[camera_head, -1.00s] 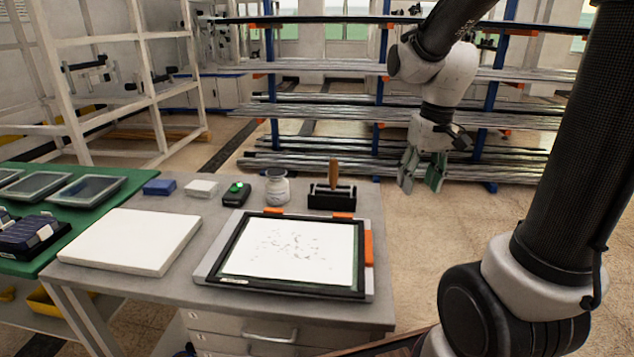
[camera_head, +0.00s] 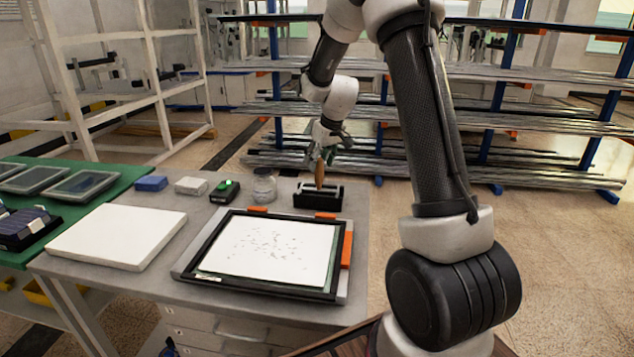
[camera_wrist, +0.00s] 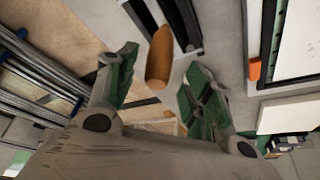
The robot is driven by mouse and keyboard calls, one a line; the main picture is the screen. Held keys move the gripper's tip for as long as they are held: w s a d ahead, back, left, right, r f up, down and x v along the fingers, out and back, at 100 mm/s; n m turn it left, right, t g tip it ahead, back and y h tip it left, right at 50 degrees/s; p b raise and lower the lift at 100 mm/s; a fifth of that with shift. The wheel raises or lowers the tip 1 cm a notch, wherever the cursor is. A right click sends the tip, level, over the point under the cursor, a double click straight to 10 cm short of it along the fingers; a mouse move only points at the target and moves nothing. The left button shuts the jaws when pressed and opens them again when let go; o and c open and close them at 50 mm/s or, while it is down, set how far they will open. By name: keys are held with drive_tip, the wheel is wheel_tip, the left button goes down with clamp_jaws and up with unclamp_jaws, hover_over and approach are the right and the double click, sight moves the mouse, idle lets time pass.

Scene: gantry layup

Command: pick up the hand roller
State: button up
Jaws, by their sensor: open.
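The hand roller shows its brown wooden handle (camera_head: 320,174) standing upright in a black holder (camera_head: 318,199) at the back right of the grey table. In the wrist view the handle (camera_wrist: 160,57) lies between and just beyond the two green-padded fingers, with the black and white holder (camera_wrist: 178,22) past it. My gripper (camera_wrist: 155,92) is open, its fingers apart on either side of the handle's line. In the head view my gripper (camera_head: 322,155) is right at the handle's top. Whether a finger touches the handle, I cannot tell. The roller's lower part is mostly hidden in the holder.
A framed board with a white sheet (camera_head: 268,250) lies in front of the holder. A glass jar (camera_head: 264,184), a black device with a green light (camera_head: 224,191), and white and blue blocks stand left. A white slab (camera_head: 118,235) lies front left. Metal racks stand behind.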

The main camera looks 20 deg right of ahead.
sight(317, 172)
drive_tip(key=x, duration=0.6)
drive_tip(key=shift+s+d, duration=0.1)
drive_tip(key=shift+d, duration=0.05)
clamp_jaws()
